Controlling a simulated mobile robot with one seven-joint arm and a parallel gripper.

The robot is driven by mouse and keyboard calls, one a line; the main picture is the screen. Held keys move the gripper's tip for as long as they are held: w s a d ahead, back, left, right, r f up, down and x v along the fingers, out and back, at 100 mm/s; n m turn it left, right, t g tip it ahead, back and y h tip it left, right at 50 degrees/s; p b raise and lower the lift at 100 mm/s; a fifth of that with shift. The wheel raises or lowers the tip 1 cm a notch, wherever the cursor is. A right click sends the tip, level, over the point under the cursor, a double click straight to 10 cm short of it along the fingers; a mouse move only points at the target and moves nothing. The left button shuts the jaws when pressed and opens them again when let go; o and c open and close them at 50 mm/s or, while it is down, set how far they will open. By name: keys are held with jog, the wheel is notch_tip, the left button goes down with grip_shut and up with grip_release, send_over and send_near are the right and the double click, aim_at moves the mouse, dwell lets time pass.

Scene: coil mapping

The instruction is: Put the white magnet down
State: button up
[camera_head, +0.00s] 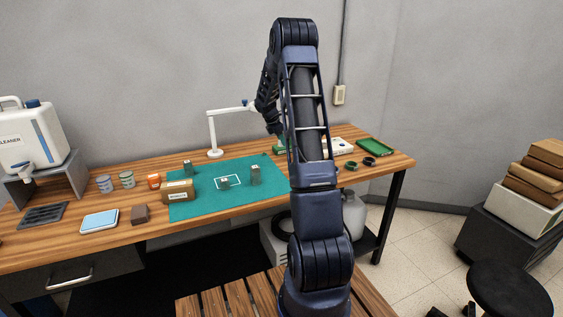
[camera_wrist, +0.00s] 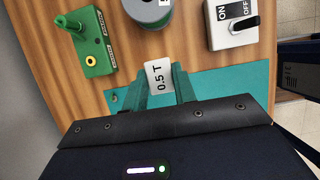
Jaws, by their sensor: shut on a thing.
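The white magnet (camera_wrist: 158,77), marked "0.5 T", is between the two green fingers of my gripper (camera_wrist: 166,84) in the wrist view. The gripper is shut on it. Behind the magnet in that view are bare wooden table and a teal mat. I cannot tell how high the magnet is above them. In the head view my arm hides the gripper and the magnet. The teal mat (camera_head: 205,205) lies on the wooden table (camera_head: 160,228) and bears a white outlined square with a small dark block (camera_head: 225,184) at it.
In the wrist view, a green device (camera_wrist: 90,62) with a knob, a grey cylinder (camera_wrist: 150,12) and an ON/OFF switch box (camera_wrist: 225,40) stand nearby. A green tray (camera_head: 375,147) lies right.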

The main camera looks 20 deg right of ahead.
aim_at(284, 165)
notch_tip(284, 165, down, 12)
jog(key=shift+r, duration=0.25)
dwell(0.3)
jog(key=shift+f, duration=0.15)
jog(key=o, duration=1)
jog(key=shift+o, duration=0.2)
